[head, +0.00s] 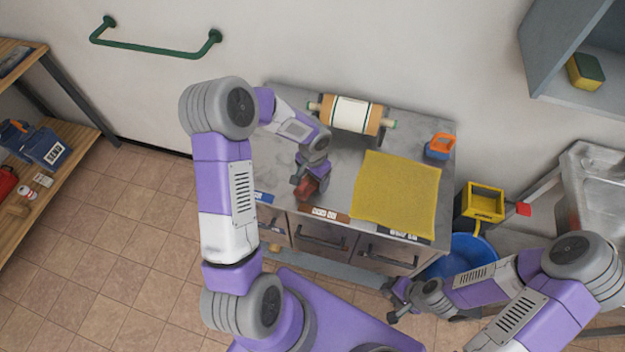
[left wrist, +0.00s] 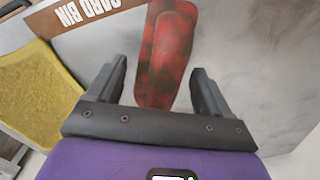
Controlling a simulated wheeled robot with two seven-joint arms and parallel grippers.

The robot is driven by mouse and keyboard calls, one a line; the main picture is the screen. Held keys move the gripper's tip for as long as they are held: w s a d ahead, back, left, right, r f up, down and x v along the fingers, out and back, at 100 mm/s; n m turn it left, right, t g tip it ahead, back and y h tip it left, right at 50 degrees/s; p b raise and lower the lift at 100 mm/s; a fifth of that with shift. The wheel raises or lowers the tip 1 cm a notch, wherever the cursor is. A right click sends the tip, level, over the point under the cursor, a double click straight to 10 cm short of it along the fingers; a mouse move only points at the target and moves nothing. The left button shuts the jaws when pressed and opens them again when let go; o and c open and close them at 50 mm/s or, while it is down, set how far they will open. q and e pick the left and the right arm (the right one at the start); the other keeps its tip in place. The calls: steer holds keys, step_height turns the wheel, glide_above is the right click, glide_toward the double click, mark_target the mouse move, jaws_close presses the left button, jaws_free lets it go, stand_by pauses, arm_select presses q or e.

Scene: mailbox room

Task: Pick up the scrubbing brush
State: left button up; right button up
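A red, dark-mottled oblong object, seemingly the scrubbing brush (left wrist: 165,52), lies on the grey metal counter top (left wrist: 235,45). It also shows in the head view (head: 306,190), partly hidden by my left gripper (head: 309,178). In the left wrist view my left gripper (left wrist: 162,72) is open. Its two fingers are on either side of the near end of the red object, with a gap on both sides. The far end extends past the fingertips. My right gripper (head: 390,301) is empty, its fingers apart, low in front of the counter.
A yellow cloth (head: 397,192) lies right of the brush. A rolling-pin-like roller (head: 350,115) and a blue-and-orange item (head: 439,146) are further back. Labelled drawers (head: 322,236) are below the counter front. A blue bucket (head: 462,250) and yellow box (head: 482,203) stand to the right.

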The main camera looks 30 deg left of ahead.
arm_select(q)
steer(key=c, duration=1)
steer(key=shift+r, duration=0.1)
